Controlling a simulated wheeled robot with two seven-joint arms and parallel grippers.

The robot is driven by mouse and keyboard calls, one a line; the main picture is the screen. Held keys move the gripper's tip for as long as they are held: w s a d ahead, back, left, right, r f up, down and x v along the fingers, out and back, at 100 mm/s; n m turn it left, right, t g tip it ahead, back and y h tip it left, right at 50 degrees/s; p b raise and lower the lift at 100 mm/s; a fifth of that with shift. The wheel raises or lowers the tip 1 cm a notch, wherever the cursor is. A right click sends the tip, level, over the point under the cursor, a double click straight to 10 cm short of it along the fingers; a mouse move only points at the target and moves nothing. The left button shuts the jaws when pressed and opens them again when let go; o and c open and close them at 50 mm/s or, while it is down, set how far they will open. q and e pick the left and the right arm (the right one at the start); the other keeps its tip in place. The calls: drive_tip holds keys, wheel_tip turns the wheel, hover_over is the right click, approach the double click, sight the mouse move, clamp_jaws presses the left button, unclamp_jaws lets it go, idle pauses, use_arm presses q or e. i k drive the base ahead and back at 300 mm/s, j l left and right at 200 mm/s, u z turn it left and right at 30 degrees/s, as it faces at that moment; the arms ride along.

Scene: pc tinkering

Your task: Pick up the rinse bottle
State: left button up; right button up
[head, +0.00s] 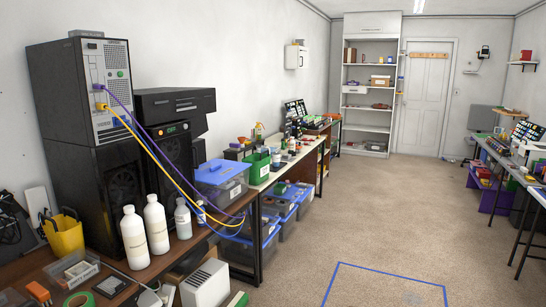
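Several bottles stand upright on the brown bench at the left. Two are large white bottles with pale labels, one in front (134,246) and one just behind it (157,234). A smaller greyish bottle (183,222) stands to their right, and a small bottle with a blue-marked label (201,212) is beside it. I cannot read the labels, so I cannot tell which one is the rinse bottle. Neither of my grippers is in view.
Black computer cases (105,195) stand behind the bottles, with purple and yellow cables (150,147) hanging down beside them. A yellow container (64,236) and a clear box (72,272) are to the left. The carpet (310,225) right of the bench is clear.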

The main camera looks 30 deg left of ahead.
sight(275, 152)
drive_tip(key=i+u, duration=0.25)
drive_tip(key=i, duration=3.15)
drive_tip(key=i+l+u, duration=0.1)
drive_tip(key=i+u, duration=0.15)
drive_tip(key=i, duration=0.25)
drive_tip(key=i+l+u, duration=0.25)
drive_tip(key=i, duration=0.3)
drive_tip(key=i+l+u, duration=0.25)
drive_tip(key=i, duration=0.25)
